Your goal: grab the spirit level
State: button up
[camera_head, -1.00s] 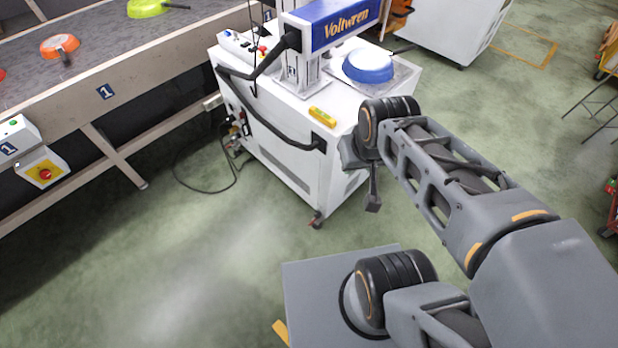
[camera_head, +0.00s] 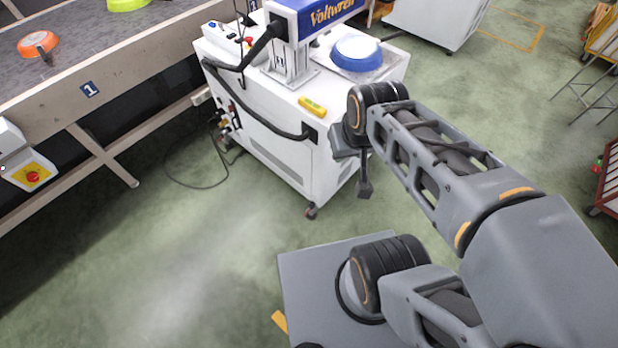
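The spirit level (camera_head: 312,106) is a small yellow bar lying on the front edge of the white machine cart's top (camera_head: 285,97). My gripper (camera_head: 365,190) hangs from the end of my arm, pointing down in front of the cart's right side. It is to the right of the spirit level and lower in the picture, apart from it. Its fingers are small and dark here, and I cannot tell whether they are open or shut. Nothing visible hangs from it.
A blue Voltwren machine head (camera_head: 318,14) stands on the cart, with a blue and white pan (camera_head: 356,54) beside it. A black handle bar (camera_head: 262,112) runs along the cart's front. A conveyor (camera_head: 100,60) with an orange pan (camera_head: 38,42) is at left. Green floor is clear in front.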

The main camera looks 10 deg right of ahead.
aim_at(310, 106)
jog(key=u, duration=2.2)
jog(key=i, duration=1.1)
jog(key=z, duration=2.9)
jog(key=i, duration=0.5)
jog(key=z, duration=0.15)
